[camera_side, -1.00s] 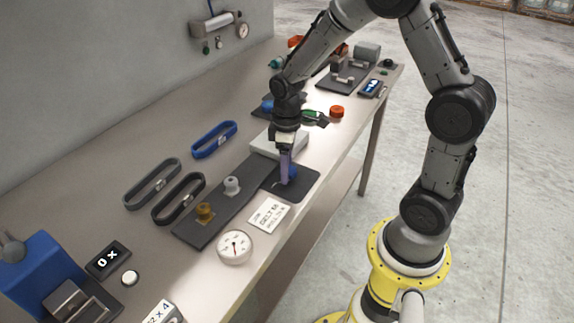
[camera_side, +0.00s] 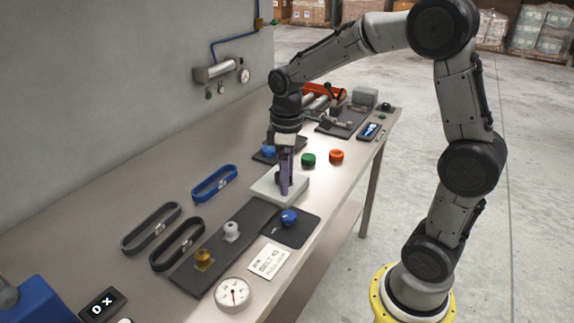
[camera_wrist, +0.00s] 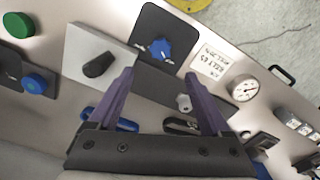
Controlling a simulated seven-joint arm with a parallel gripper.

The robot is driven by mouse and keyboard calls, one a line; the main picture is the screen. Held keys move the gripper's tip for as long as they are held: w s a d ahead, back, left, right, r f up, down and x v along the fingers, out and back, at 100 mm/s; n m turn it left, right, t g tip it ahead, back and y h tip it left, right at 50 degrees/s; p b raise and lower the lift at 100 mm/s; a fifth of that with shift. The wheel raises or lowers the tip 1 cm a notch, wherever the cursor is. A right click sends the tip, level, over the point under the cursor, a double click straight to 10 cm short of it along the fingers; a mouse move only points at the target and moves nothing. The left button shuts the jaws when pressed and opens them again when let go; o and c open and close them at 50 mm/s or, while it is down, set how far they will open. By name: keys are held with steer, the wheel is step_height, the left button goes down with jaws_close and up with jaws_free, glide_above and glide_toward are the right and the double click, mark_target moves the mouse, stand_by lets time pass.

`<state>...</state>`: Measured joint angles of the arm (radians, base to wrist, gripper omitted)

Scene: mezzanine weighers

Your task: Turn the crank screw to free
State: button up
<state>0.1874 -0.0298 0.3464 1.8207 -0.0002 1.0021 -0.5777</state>
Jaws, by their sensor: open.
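My gripper (camera_side: 284,190) points down over the pale box (camera_side: 265,188) in the side view, its purple fingers apart with nothing between them. In the wrist view my gripper (camera_wrist: 160,75) is open, and the pale box (camera_wrist: 78,55) with a black elongated knob (camera_wrist: 100,65) lies left of the fingertips. A blue knob (camera_side: 289,217) on a dark pad stands in front of the box; it also shows in the wrist view (camera_wrist: 160,48). A clamp-like fixture with a bar (camera_side: 338,117) sits on a dark plate at the far end. I cannot tell for certain which part is the crank screw.
Green (camera_side: 308,160) and orange (camera_side: 336,156) knobs stand beyond the box. A dark strip (camera_side: 222,250) bears a brass knob (camera_side: 203,258) and a grey knob (camera_side: 231,231). A label card (camera_side: 268,262), a dial gauge (camera_side: 233,293) and belt loops (camera_side: 214,183) lie nearer.

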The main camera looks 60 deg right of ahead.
steer(key=shift+r, duration=1.35)
steer(key=s+a+r+t, duration=0.4)
steer(key=s+a+r, duration=0.1)
steer(key=s+r, duration=0.35)
steer(key=s+a+f+m+t, duration=0.1)
steer(key=s+f+m, duration=0.3)
steer(key=s, duration=0.4)
steer(key=shift+s+a+t, duration=0.15)
steer(key=shift+s+t, duration=0.1)
steer(key=shift+t, duration=0.05)
